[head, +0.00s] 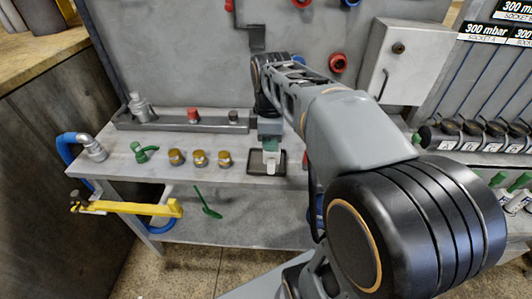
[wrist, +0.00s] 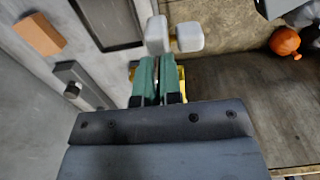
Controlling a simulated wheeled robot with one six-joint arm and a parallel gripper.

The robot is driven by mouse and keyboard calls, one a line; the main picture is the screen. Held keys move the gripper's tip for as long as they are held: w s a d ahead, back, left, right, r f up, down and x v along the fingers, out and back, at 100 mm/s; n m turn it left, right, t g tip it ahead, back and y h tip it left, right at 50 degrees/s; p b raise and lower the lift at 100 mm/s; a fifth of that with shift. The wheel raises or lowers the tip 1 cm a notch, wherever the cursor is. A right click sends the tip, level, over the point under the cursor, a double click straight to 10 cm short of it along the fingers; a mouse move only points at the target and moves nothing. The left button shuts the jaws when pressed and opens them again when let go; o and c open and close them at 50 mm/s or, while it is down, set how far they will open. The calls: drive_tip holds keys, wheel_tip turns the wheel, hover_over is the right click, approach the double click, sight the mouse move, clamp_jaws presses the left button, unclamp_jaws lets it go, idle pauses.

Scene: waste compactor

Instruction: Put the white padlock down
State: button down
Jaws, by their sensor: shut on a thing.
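My gripper (head: 270,147) is above the front part of the grey bench, with its green fingers pointing down. It is shut on the white padlock (head: 271,167), which hangs at the fingertips in front of a shallow black tray (head: 250,168). I cannot tell whether the padlock touches the tray. In the wrist view, the green fingers (wrist: 158,80) are close together and the white padlock (wrist: 158,36) shows just beyond their tips. A dark-rimmed tray (wrist: 141,12) lies to the left of it there.
A grey rail (head: 160,126) with a red button (head: 193,115) runs behind. A yellow lever (head: 140,207) sticks out below the front edge.

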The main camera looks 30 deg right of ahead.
drive_tip(key=shift+w+d+f, duration=0.6)
drive_tip(key=shift+w+f, duration=1.05)
drive_tip(key=shift+f, duration=0.25)
drive_tip(key=shift+w+d+f, duration=0.55)
drive_tip(key=shift+w+f, duration=1.05)
drive_tip(key=shift+f, duration=0.25)
drive_tip(key=shift+w+d+f, duration=0.6)
drive_tip(key=shift+w+f, duration=1.05)
drive_tip(key=shift+f, duration=0.25)
drive_tip(key=shift+f, duration=0.15)
drive_tip(key=c, duration=1.3)
unclamp_jaws()
